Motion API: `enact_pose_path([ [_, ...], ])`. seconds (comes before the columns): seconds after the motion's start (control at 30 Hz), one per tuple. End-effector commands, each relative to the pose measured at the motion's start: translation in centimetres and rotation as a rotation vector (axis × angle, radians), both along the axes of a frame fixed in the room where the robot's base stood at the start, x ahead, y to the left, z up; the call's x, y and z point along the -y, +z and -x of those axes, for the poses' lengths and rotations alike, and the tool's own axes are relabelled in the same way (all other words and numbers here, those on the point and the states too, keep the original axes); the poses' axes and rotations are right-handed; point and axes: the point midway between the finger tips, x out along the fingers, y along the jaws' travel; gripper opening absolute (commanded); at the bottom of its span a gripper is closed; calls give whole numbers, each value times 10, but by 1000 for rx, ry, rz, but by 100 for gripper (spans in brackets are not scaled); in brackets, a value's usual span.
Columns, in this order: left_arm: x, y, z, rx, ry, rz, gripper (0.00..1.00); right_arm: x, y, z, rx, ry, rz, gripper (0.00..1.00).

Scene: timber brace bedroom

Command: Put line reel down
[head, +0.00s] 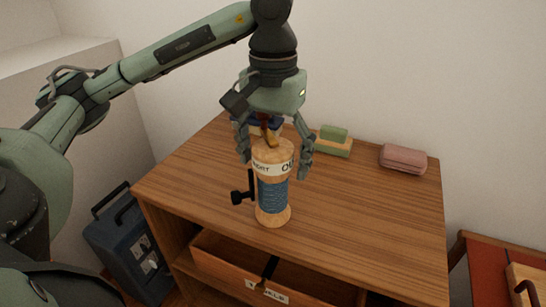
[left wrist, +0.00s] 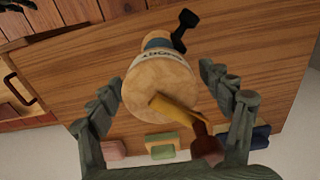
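The line reel (head: 272,193) is a pale wooden spool with dark blue line round its middle, a lettered white band and a black crank at its side. It appears to stand upright on the wooden cabinet top (head: 355,205). My left gripper (head: 275,162) points down over its upper end, one finger on each side, with small gaps. In the left wrist view, the reel's round end (left wrist: 150,85) lies between the spread fingers (left wrist: 161,78). My right gripper is not in view.
A yellow and red-brown item (left wrist: 175,108) overlaps the reel's end; contact is unclear. A green block (head: 334,134) and pink case (head: 403,158) lie at the back. An open drawer (head: 225,262) is below. The cabinet top's right side is clear.

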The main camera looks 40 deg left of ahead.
Motion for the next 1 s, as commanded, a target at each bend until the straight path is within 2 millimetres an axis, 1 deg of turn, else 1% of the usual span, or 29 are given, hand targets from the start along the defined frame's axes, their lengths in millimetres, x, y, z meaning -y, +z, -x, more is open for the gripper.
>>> enact_pose_path([
  [0.23, 0, 3, 0, 0, 0, 0, 79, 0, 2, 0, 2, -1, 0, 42],
  [0.27, 0, 4, 0, 0, 0, 0, 79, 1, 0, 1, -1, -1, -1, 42],
  [0.3, 0, 7, 0, 0, 0, 0, 79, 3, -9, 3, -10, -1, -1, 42],
  [0.37, 0, 17, -1, 5, 0, 1, 79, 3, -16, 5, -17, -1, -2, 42],
  [0.47, 0, 40, -1, 8, 1, 1, 79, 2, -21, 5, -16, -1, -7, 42],
  [0.5, 0, 51, -1, 7, 1, -1, 79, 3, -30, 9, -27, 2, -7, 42],
  [0.6, 0, 74, -1, 7, 2, -1, 79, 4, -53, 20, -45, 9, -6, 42],
  [0.7, 0, 90, -1, 7, 1, -1, 79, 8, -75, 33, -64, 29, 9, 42],
  [0.77, 0, 100, -1, 5, 1, 0, 79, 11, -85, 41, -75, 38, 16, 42],
  [1.0, 0, 118, 0, 3, -1, -1, 79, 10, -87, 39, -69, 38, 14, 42],
])
